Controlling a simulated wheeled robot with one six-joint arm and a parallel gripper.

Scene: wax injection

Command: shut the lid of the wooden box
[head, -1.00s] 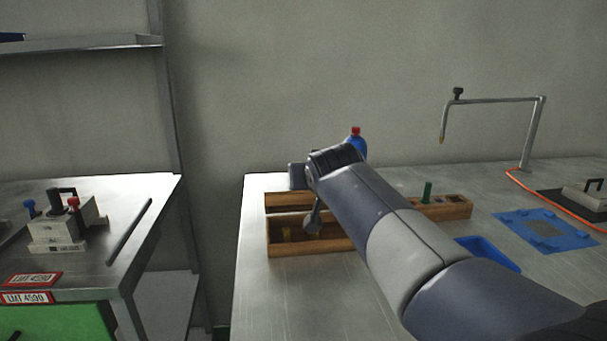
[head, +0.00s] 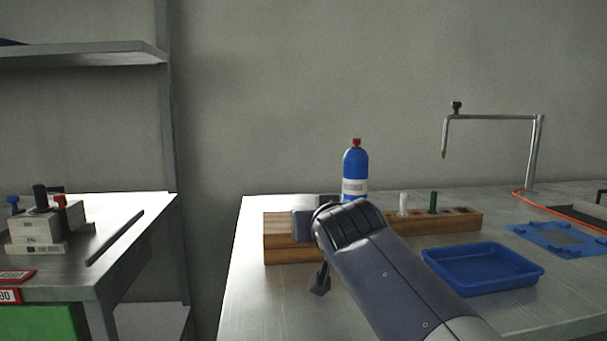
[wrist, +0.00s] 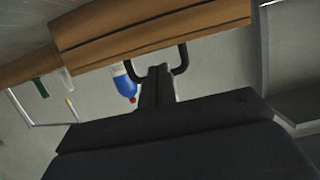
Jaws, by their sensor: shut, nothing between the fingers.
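The wooden box (head: 285,254) stands on the steel table, partly behind my arm in the head view. Its lid (head: 280,226) lies down over it, and no interior shows; I cannot tell whether it is fully flush. In the wrist view the box (wrist: 150,25) crosses the top, tilted and upside down, with a dark seam along its side. My gripper (wrist: 160,72) shows there as dark fingers, shut and empty, near the box's edge. I cannot tell whether they touch it. In the head view my arm hides part of the box's right side.
A blue bottle (head: 354,172) with a red cap stands behind the box. A wooden block (head: 455,222) holding a white and a green peg is at the right. A blue tray (head: 483,269) lies in front of it. A bent metal stand (head: 534,155) is at the back right.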

